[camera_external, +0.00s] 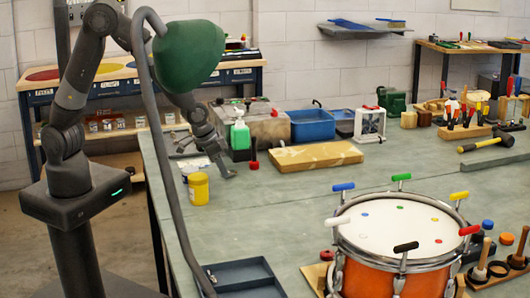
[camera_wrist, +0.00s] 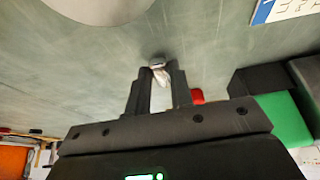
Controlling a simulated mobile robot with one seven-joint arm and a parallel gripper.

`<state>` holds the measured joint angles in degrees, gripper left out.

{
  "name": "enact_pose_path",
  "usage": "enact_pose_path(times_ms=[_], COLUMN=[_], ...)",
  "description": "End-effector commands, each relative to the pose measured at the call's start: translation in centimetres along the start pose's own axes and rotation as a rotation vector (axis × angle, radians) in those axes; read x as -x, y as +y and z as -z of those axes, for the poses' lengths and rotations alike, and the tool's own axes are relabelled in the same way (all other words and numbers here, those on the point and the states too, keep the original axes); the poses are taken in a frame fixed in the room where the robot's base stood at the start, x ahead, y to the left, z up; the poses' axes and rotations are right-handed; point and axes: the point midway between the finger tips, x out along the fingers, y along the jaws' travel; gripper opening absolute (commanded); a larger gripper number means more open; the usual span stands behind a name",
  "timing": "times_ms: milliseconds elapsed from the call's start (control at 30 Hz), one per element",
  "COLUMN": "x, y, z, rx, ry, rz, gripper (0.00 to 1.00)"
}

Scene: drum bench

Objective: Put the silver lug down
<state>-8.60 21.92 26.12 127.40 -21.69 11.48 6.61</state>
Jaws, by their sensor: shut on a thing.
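My gripper (camera_external: 226,171) is low over the left part of the green bench top (camera_external: 280,191), right of the yellow jar (camera_external: 198,188). In the wrist view my gripper (camera_wrist: 158,72) is shut on a small silver piece, the silver lug (camera_wrist: 159,64), at the fingertips. The fingers partly hide the lug. It cannot be told whether the lug touches the bench. In the outside view the lug is too small to make out.
A red-capped item (camera_external: 254,165) and a green bottle (camera_external: 240,136) stand close to my gripper. A wooden board (camera_external: 314,156) lies to the right. The drum (camera_external: 399,228) stands at the front right, and a dark tray (camera_external: 242,277) at the front. Bare bench lies between.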

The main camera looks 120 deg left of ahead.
Motion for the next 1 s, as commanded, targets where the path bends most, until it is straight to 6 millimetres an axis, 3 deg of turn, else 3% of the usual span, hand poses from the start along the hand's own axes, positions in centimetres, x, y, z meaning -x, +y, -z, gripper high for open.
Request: enact_pose_path(times_ms=[233, 267, 500, 833, 1000], x=[-0.3, -0.2, -0.2, 0.0, 1.4], y=[0.0, 0.0, 0.0, 0.0, 0.1], z=[-0.1, -0.1, -0.1, 0.0, 0.1], rx=[0.0, 0.0, 0.0, -0.001, -0.003], ry=[0.0, 0.001, 0.001, 0.001, 0.004], rz=[0.0, 0.0, 0.0, 0.0, -0.001], gripper=[0.0, 0.22, 0.41, 0.42, 0.42])
